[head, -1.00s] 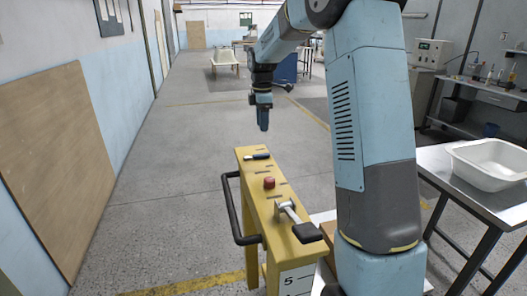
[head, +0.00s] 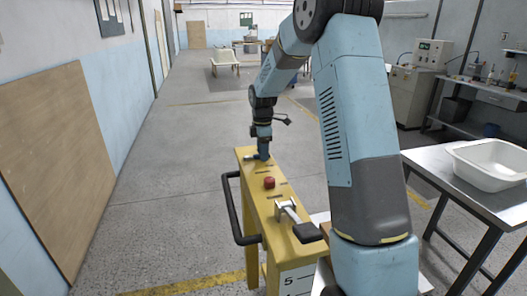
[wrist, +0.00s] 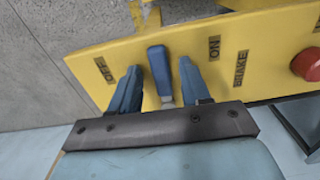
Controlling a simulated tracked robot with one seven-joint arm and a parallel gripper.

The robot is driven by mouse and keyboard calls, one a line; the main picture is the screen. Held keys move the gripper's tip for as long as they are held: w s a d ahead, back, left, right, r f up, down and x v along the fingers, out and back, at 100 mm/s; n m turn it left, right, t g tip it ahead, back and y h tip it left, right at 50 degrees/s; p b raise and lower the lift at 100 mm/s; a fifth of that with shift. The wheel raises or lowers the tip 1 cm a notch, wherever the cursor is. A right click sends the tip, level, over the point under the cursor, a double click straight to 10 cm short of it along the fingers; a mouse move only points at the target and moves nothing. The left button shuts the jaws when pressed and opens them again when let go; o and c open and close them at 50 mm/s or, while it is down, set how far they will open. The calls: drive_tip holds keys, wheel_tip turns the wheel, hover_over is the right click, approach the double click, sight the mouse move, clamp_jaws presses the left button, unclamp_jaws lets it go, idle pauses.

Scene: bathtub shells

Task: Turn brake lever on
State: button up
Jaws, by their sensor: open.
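The brake lever (wrist: 157,62) has a blue handle and a short metal shaft on the yellow console (head: 283,239). In the wrist view it stands between the OFF label (wrist: 104,68) and the ON label (wrist: 214,48), with BRAKE printed to the right. My gripper (wrist: 160,68) is open, one blue finger on each side of the lever. Small gaps show between the fingers and the handle. In the head view my gripper (head: 263,154) is down at the far end of the console and hides most of the lever.
A red button (head: 269,182) sits nearer on the console, also at the right of the wrist view (wrist: 308,64). A metal lever with a dark grip (head: 307,232) is nearer still. A dark handrail (head: 233,213) runs along the left side. A table with a white tub (head: 490,165) stands right.

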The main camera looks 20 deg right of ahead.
drive_tip(key=shift+c, duration=0.4)
clamp_jaws()
drive_tip(key=shift+d, duration=0.2)
drive_tip(key=shift+a, duration=0.15)
